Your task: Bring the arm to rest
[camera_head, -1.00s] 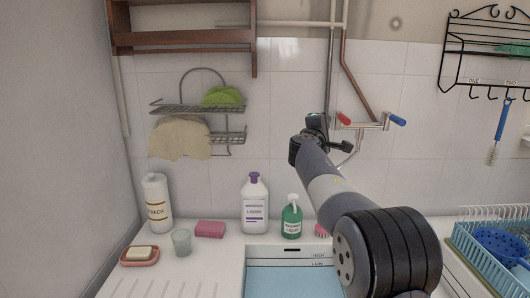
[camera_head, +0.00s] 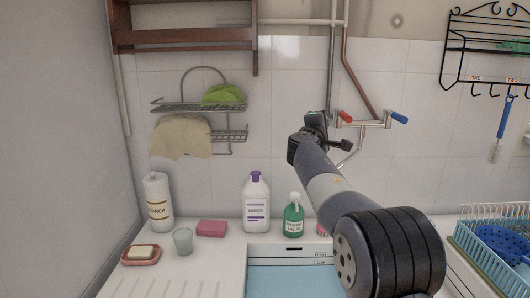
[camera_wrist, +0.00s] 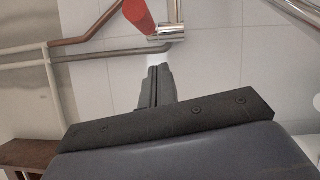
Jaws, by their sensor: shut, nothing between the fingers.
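My arm reaches up from the lower right of the head view over the sink. My gripper (camera_head: 316,122) is at its far end, in front of the tiled wall, just left of the tap (camera_head: 372,123) with red and blue handles. In the wrist view my gripper (camera_wrist: 158,72) shows its dark fingers together, with nothing between them. The tap's red handle (camera_wrist: 138,14) appears just beyond the fingertips there. I cannot tell the exact gap between them.
The blue sink (camera_head: 292,283) lies below my arm. A white bottle with purple cap (camera_head: 256,205), a green soap bottle (camera_head: 293,218), a pink sponge (camera_head: 211,228) and a glass (camera_head: 183,241) stand behind and left. A dish rack (camera_head: 495,250) is at right.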

